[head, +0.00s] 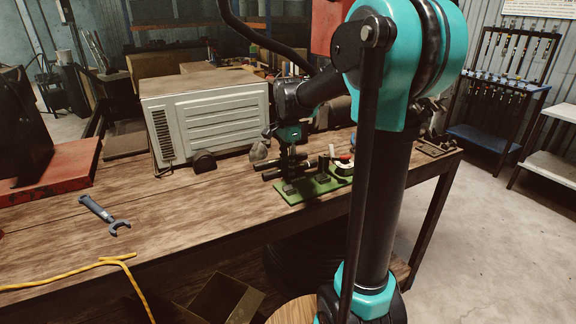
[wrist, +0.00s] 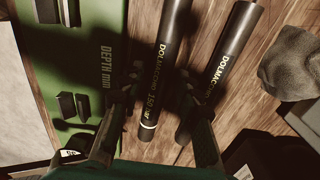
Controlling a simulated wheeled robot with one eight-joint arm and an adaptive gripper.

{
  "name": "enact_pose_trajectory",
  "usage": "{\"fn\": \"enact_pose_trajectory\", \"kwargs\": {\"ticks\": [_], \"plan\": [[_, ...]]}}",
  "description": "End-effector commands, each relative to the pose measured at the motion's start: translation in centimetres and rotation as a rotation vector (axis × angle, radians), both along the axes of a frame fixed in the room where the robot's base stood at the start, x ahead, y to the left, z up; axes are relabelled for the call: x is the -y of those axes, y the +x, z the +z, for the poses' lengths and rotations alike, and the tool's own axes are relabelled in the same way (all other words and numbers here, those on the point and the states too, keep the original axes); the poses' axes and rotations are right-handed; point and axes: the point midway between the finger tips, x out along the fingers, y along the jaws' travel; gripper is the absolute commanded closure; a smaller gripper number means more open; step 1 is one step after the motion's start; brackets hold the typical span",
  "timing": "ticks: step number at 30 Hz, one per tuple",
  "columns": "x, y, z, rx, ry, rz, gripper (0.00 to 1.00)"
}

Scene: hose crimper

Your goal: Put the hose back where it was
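Two dark hoses with yellow DOLMACOMP lettering lie side by side on the wooden bench in the wrist view. The left hose (wrist: 165,62) has a pale ring near its lower end; the right hose (wrist: 232,38) lies a little apart. My gripper (wrist: 161,78) is open, one finger on each side of the left hose, with a small gap seen on both sides. The right finger overlaps part of the right hose. A green board (wrist: 88,22) marked "DEPTH mm" is left of the hoses. In the head view, my gripper (head: 291,158) is low over the green board (head: 292,196) and dark hose ends (head: 270,174).
A grey-white machine housing (head: 205,115) stands behind on the bench. A grey cloth-like lump (wrist: 292,62) lies right of the hoses. A blue-handled wrench (head: 100,212) and a yellow cord (head: 70,275) are at the left. The bench middle is clear.

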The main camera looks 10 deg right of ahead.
Motion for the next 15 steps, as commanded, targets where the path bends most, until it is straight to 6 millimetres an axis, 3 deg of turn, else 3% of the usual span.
{"fn": "enact_pose_trajectory", "kwargs": {"ticks": [10,15], "plan": [[0.0,0.0,0.2,0.000,0.000,0.000,0.59],[0.0,0.0,1.8,0.000,0.000,0.000,0.59]]}}
